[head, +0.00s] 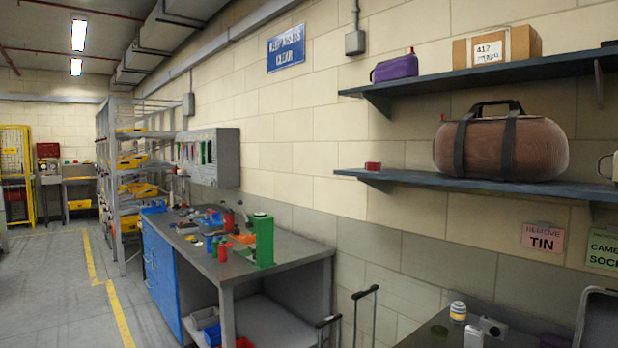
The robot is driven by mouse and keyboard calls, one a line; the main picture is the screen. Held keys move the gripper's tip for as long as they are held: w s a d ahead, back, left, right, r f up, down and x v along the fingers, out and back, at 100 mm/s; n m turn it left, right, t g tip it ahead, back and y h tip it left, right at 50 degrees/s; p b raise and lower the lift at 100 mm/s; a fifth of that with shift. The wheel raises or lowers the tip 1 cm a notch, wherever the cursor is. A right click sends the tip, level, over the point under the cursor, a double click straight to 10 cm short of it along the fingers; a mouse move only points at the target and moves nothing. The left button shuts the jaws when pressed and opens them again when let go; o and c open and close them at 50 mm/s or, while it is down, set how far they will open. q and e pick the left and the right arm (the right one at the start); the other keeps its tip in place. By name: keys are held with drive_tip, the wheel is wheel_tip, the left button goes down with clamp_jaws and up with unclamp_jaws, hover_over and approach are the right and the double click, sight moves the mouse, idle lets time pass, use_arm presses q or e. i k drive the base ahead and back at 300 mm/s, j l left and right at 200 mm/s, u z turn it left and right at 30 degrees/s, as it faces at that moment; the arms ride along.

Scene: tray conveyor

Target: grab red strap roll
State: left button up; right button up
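A small red item (373,166), which looks like the red strap roll, sits at the left end of the lower wall shelf (420,178). It is too small to make out its details. It stands apart from the large brown duffel bag (530,150) on the same shelf. Neither of my grippers shows in the head view.
The upper shelf (440,80) holds a purple container (395,68) and a cardboard box (497,46). A cluttered workbench (290,248) stands left; the floor (60,290) beyond is clear.

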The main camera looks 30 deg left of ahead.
sight(369, 165)
drive_tip(key=u, duration=0.75)
drive_tip(key=i+j+z, duration=0.1)
drive_tip(key=i+j, duration=0.1)
drive_tip(key=i, duration=0.05)
